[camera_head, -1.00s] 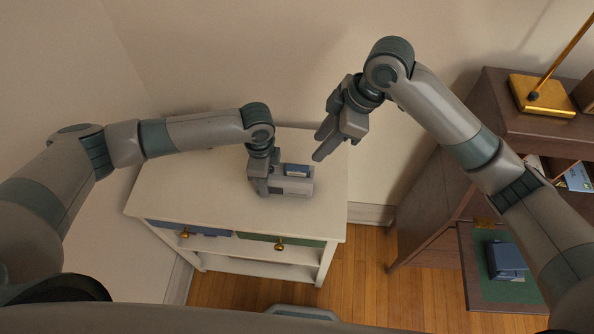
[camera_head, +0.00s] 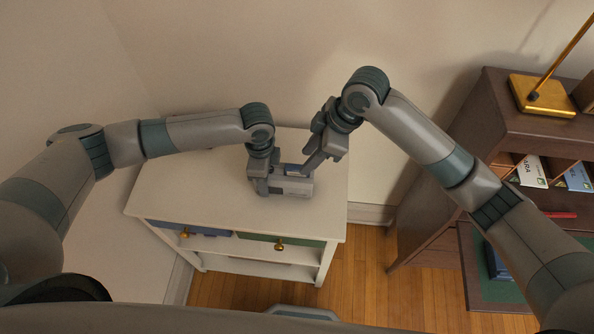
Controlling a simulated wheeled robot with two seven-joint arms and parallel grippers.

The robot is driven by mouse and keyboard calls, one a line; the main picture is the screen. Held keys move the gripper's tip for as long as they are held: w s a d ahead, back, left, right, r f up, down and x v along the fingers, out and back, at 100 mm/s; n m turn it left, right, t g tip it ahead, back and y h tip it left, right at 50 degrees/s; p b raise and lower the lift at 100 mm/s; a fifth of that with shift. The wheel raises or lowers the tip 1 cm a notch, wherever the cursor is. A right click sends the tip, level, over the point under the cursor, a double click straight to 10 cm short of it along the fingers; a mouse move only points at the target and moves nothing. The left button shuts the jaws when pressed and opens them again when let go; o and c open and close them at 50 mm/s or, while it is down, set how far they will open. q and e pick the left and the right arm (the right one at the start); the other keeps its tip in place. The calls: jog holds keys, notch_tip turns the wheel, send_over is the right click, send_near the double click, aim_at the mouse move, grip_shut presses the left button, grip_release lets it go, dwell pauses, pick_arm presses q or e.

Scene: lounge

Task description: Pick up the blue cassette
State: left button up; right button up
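The blue cassette (camera_head: 292,169) shows as a small blue patch on top of a grey player (camera_head: 293,187), which sits on the white cabinet (camera_head: 190,186). It seems to sit in a slot of the player, and its lower part is hidden. My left gripper (camera_head: 262,184) is at the player's left end, with its fingers around that end, and appears shut on it. My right gripper (camera_head: 309,160) is just above and right of the cassette, fingers pointing down-left. Its fingers look apart, with nothing between them. Whether a fingertip touches the cassette cannot be told.
The cabinet has a blue drawer (camera_head: 188,228) and a green drawer (camera_head: 300,241) with brass knobs. A dark wooden desk (camera_head: 450,215) stands at the right, with a brass lamp base (camera_head: 541,95) on top. The cabinet top left of the player is clear.

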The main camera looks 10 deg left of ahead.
aim_at(298, 167)
jog(key=shift+w+x, duration=0.15)
jog(key=shift+x, duration=1.15)
jog(key=shift+w+x, duration=0.15)
jog(key=shift+x, duration=1.15)
jog(key=shift+a+r, duration=0.1)
jog(key=shift+a, duration=0.1)
grip_shut()
